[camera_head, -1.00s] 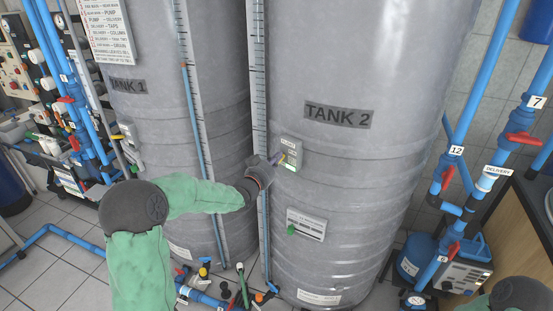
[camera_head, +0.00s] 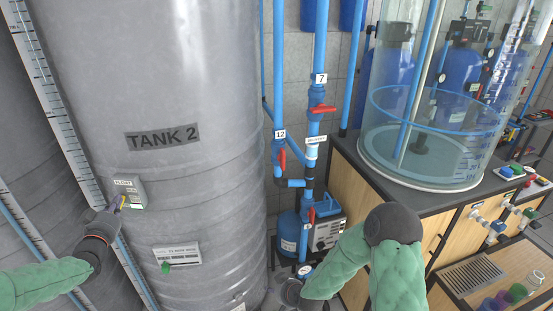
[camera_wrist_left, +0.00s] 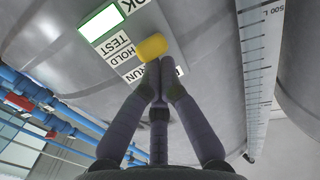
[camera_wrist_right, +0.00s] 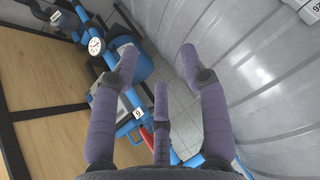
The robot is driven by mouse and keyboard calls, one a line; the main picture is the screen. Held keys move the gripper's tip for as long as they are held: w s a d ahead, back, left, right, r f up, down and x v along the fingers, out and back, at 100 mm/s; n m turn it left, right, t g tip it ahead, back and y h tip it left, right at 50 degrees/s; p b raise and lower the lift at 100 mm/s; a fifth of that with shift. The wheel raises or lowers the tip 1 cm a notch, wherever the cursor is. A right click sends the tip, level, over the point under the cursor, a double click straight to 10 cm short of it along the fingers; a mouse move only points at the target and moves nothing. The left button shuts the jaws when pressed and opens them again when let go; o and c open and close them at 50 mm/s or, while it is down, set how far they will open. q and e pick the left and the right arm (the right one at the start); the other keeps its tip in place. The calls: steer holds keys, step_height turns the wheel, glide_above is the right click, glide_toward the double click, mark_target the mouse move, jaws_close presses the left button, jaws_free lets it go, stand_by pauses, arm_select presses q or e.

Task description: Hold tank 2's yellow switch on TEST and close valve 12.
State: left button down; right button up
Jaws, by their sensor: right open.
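Tank 2's small float panel (camera_head: 130,194) is on the left of the head view. Its yellow switch (camera_wrist_left: 152,46) shows in the left wrist view, beside the TEST and HOLD labels. My left gripper (camera_wrist_left: 160,65) has its fingertips together against the switch; I cannot tell exactly which label it points to. Valve 12's red handle (camera_head: 282,160) stands upright, in line with its blue pipe, below the 12 tag (camera_head: 280,134). My right gripper (camera_wrist_right: 160,58) is open and empty. In the head view it is low, below valve 12 and apart from it.
A lower valve with a red handle (camera_head: 311,215) and a pressure gauge (camera_head: 304,271) are near my right gripper. Valve 7's red handle (camera_head: 322,109) lies across its pipe. A wooden cabinet (camera_head: 350,165) with a clear cylinder (camera_head: 430,110) stands to the right.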

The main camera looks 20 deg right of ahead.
steer(key=w+d+r+t+h, duration=0.1)
steer(key=w+d+r+t, duration=0.2)
steer(key=w+r, duration=0.4)
steer(key=w+d+r+t, duration=0.25)
steer(key=w+r, duration=0.25)
steer(key=r, duration=0.4)
steer(key=n+t+h, duration=0.1)
steer(key=t, duration=0.4)
glide_toward(284, 158)
steer(key=shift+g, duration=0.25)
steer(key=w, duration=1.1)
steer(key=shift+w+d+f, duration=0.1)
steer(key=shift+w+f, duration=0.05)
jaws_close()
